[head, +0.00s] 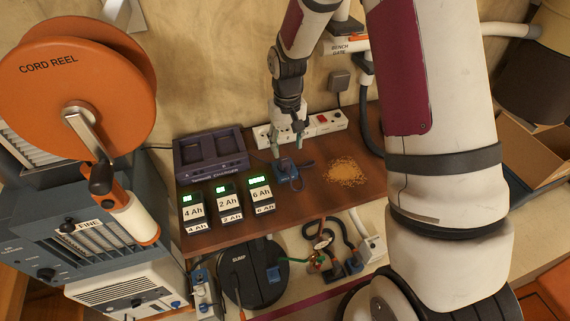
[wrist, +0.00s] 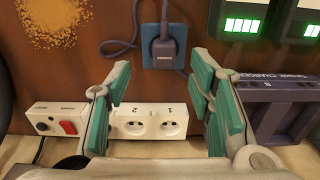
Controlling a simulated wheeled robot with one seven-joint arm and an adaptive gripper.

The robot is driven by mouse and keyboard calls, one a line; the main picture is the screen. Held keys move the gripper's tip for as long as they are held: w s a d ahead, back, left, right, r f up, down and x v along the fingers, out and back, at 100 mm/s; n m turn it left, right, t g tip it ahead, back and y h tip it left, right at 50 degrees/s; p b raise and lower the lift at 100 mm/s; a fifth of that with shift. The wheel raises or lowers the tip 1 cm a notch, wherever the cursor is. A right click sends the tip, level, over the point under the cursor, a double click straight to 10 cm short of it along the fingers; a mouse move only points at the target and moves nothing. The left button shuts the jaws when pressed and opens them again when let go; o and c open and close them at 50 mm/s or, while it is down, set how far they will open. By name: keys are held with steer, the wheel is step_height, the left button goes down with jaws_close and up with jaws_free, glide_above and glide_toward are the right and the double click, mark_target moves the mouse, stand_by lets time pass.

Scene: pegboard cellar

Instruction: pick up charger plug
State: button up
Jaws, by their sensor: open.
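I cannot tell whether a finger touches the plug.
A white power strip (wrist: 146,121) with numbered sockets and a red switch lies along the wall. A purple charger (head: 211,155) and three labelled batteries (head: 227,205) stand left of the plug. A heap of sawdust-like crumbs (head: 346,171) lies to the right. The bench's front edge is close.

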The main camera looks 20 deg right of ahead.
mark_target(285, 160)
steer(key=shift+a+f+p, duration=0.15)
steer(key=shift+f+p, duration=0.25)
steer(key=shift+f, duration=1.45)
steer(key=shift+a+f+p, duration=0.15)
steer(key=shift+f+p, duration=0.25)
steer(key=shift+f, duration=1.45)
jaws_close()
